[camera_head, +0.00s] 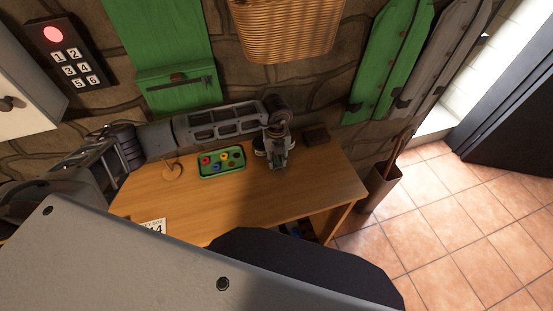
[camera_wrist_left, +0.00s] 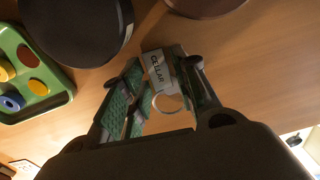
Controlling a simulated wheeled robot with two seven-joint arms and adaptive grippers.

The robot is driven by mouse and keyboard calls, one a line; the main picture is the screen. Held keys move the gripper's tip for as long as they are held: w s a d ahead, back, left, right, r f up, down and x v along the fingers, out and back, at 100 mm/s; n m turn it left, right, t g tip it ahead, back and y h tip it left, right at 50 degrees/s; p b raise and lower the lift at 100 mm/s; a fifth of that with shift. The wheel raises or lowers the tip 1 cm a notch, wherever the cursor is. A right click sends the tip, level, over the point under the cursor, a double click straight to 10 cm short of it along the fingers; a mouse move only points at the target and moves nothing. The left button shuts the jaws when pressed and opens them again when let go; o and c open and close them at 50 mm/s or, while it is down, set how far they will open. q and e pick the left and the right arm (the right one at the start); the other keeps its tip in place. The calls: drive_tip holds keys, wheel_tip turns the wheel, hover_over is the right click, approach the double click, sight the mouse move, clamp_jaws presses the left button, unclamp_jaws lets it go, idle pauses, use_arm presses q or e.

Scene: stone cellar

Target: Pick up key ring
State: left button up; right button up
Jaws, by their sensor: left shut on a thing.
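The key ring (camera_wrist_left: 168,103) shows in the left wrist view as a thin metal ring with a pale tag reading "CELLAR" (camera_wrist_left: 160,70). My left gripper (camera_wrist_left: 164,72) has its green-padded fingers on both sides of the tag and is shut on the key ring. In the head view my left gripper (camera_head: 279,166) points down over the right half of the wooden table (camera_head: 262,205). The key ring is too small and covered to make out there. Whether it touches the table is hard to tell. My right gripper is not in view.
A dark round object (camera_wrist_left: 78,30) is close beside the fingers. The table's front middle is clear.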

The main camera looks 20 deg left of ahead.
sight(277, 162)
use_arm(q)
drive_tip(key=shift+r, duration=0.1)
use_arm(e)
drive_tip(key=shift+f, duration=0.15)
